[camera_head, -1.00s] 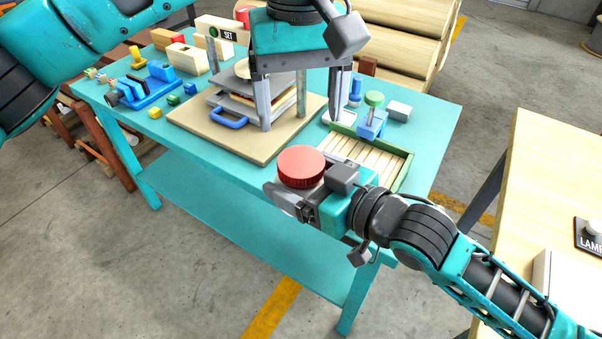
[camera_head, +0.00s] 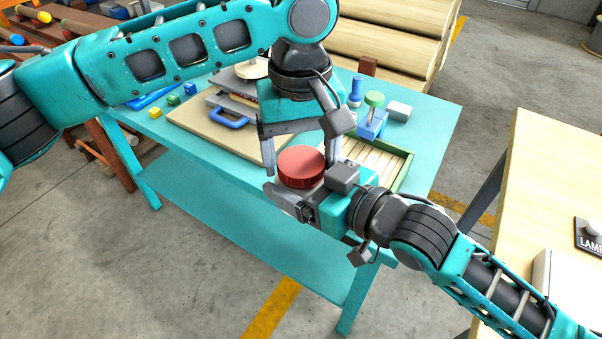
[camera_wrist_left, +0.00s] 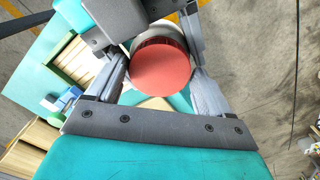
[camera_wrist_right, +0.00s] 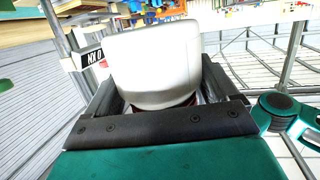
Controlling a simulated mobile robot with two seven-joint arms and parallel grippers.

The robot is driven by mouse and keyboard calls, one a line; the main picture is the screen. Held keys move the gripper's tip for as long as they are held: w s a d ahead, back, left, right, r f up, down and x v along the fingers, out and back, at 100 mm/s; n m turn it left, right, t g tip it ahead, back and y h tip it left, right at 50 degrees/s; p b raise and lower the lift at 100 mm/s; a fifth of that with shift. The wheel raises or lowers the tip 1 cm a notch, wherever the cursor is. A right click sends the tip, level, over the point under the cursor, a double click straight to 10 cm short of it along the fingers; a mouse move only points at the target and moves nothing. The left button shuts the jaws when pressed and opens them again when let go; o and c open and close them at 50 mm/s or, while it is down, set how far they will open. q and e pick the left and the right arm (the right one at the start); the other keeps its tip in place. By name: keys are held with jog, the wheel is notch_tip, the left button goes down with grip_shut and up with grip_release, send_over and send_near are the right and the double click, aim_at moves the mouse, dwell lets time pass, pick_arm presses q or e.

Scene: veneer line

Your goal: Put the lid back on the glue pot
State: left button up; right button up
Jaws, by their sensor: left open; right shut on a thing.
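The red lid (camera_head: 301,167) sits level on top of the white glue pot, with a little white showing under it. It also shows in the left wrist view (camera_wrist_left: 160,68), with a pale rim behind it. The pot (camera_wrist_right: 155,65) stands between the fingers of my right gripper (camera_head: 298,198), which is shut on it in the air before the bench. My left gripper (camera_head: 299,160) is open above, with one finger on either side of the lid. I cannot tell whether the fingers touch it, or whether the lid is seated fully.
The teal bench (camera_head: 205,165) carries a beige board (camera_head: 190,128), a slatted tray (camera_head: 375,155) and a blue holder with a green knob (camera_head: 373,98). A wooden table (camera_head: 560,170) stands at the right. The floor in front is clear.

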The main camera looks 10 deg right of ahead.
pick_arm(q)
jog(key=shift+c, duration=0.5)
jog(key=c, duration=0.8)
jog(key=m, duration=0.3)
jog(key=o, duration=1.2)
jog(key=shift+c, duration=0.2)
jog(key=shift+r, duration=0.15)
